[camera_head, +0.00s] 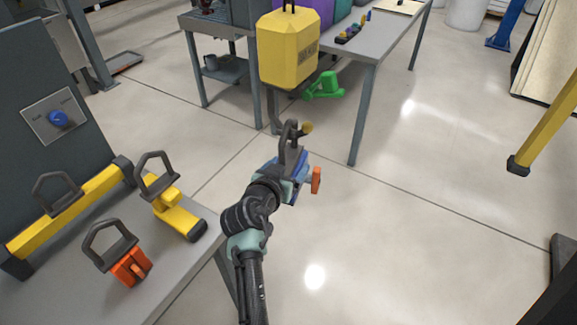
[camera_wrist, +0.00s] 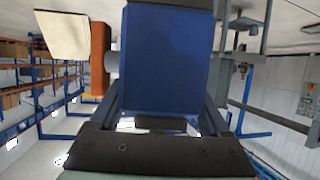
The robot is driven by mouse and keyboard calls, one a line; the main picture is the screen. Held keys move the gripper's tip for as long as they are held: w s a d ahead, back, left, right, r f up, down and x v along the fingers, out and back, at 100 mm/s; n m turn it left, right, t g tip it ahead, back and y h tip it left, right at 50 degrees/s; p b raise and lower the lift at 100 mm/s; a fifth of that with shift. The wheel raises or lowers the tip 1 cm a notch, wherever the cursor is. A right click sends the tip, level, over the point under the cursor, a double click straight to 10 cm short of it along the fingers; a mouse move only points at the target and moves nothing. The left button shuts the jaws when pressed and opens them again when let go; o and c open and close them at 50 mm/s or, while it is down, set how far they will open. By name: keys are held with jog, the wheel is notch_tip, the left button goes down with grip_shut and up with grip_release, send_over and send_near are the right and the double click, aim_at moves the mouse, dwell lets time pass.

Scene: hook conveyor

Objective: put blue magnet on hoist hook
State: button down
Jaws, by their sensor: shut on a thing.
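The blue magnet (camera_head: 301,170) is in my gripper (camera_head: 288,187), with its dark loop handle (camera_head: 292,142) pointing up and an orange lever (camera_head: 316,180) at its right. In the wrist view the blue magnet body (camera_wrist: 165,60) fills the middle between my gripper's fingers (camera_wrist: 160,118), with the orange lever (camera_wrist: 100,60) at its left. The yellow hoist block (camera_head: 288,50) hangs at the top middle.
A grey table (camera_head: 185,262) at lower left holds a yellow bar (camera_head: 70,212), a yellow lifter (camera_head: 178,215) and an orange lifter (camera_head: 131,267), each with a dark loop. A workbench (camera_head: 362,45) stands behind the hoist. The floor to the right is clear up to a yellow post (camera_head: 545,120).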

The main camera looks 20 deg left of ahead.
jog(key=shift+w, duration=0.1)
dwell(0.4)
jog(key=shift+c, duration=0.2)
grip_release()
jog(key=shift+f, duration=0.1)
jog(key=shift+o, duration=0.2)
jog(key=shift+f, duration=0.1)
jog(key=shift+s+f+b, duration=0.25)
jog(key=shift+f+b, duration=0.05)
jog(key=shift+f, duration=0.15)
jog(key=shift+r, duration=0.2)
